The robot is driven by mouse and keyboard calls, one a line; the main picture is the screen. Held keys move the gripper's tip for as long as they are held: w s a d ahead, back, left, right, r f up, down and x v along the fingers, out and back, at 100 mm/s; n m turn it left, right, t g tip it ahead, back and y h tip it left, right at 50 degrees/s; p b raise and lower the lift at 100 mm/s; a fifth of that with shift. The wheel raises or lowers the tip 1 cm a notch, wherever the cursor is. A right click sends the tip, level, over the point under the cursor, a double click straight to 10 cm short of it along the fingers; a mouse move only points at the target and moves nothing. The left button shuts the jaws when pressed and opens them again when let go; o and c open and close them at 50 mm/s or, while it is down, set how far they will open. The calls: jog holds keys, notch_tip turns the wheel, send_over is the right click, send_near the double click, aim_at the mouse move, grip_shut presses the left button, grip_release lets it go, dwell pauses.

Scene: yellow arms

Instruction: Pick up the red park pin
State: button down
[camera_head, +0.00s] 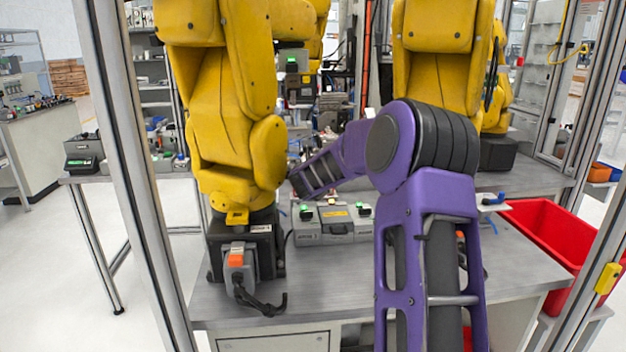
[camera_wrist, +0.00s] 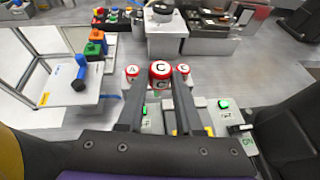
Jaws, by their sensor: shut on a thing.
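My gripper (camera_wrist: 160,76) shows in the wrist view with its two dark fingers on either side of a red, round-topped piece. I take this piece to be the red park pin (camera_wrist: 159,69); its top is white with a letter C. The fingers are shut on it. Its lower part is partly hidden between the fingers, and I cannot tell if it is clear of the surface below. A similar red and white piece marked A (camera_wrist: 132,71) is just left of it, and another marked C (camera_wrist: 183,71) is just right. In the head view my gripper's fingers are hidden.
Yellow robot arms (camera_head: 225,110) stand close to my purple arm on the grey table (camera_head: 330,275). Grey boxes with green lights (camera_head: 335,225) sit between them. A red bin (camera_head: 545,235) is at the right.

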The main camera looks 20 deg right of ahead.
jog(key=s+a, duration=0.5)
jog(key=s, duration=0.5)
jog(key=shift+s+b, duration=0.2)
jog(key=shift+b, duration=0.25)
